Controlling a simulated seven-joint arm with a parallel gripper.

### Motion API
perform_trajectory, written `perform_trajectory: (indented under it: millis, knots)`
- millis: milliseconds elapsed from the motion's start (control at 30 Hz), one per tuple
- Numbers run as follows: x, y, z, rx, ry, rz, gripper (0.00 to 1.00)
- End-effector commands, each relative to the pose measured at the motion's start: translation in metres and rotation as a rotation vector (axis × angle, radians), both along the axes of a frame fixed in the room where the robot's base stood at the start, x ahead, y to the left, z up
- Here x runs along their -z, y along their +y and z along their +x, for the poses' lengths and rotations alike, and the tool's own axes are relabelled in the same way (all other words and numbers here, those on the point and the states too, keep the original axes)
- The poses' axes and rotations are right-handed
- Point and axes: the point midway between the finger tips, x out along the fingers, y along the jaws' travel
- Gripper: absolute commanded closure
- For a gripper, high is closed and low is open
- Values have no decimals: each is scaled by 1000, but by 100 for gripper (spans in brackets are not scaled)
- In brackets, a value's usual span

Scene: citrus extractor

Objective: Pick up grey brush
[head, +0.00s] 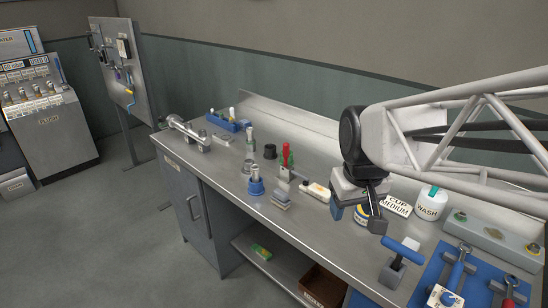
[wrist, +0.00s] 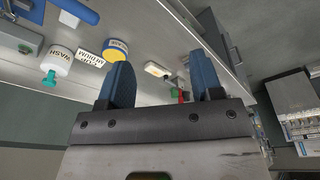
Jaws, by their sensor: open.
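I cannot pick out a grey brush with certainty in either view. Small upright tools stand mid-bench in the head view, among them a grey piece in a blue base (head: 256,186) and a slim grey-green upright piece (head: 250,141); they are too small to identify. My gripper (head: 357,214) hangs over the right half of the bench, in front of a blue-and-yellow jar. In the wrist view my gripper (wrist: 160,64) has its two blue fingers wide apart with nothing held between them. The bench top shows beyond them.
On the bench (head: 225,180) stand a red-handled clamp (head: 286,160), a cream device (head: 317,192), a WASH tub (head: 431,204), a CUP MEDIUM sign (head: 397,205) and a blue-handled fixture (head: 401,256). A blue tool mat (head: 436,273) lies at the front right. A blue tray (head: 229,124) sits far left.

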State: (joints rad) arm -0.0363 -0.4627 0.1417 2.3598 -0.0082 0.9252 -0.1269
Motion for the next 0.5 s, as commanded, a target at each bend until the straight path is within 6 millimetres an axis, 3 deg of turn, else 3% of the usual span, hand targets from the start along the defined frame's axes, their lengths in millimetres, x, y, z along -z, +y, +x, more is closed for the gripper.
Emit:
perform_trajectory:
  millis: [500]
  knots:
    - [24, 33, 128, -221, 65, -26, 40]
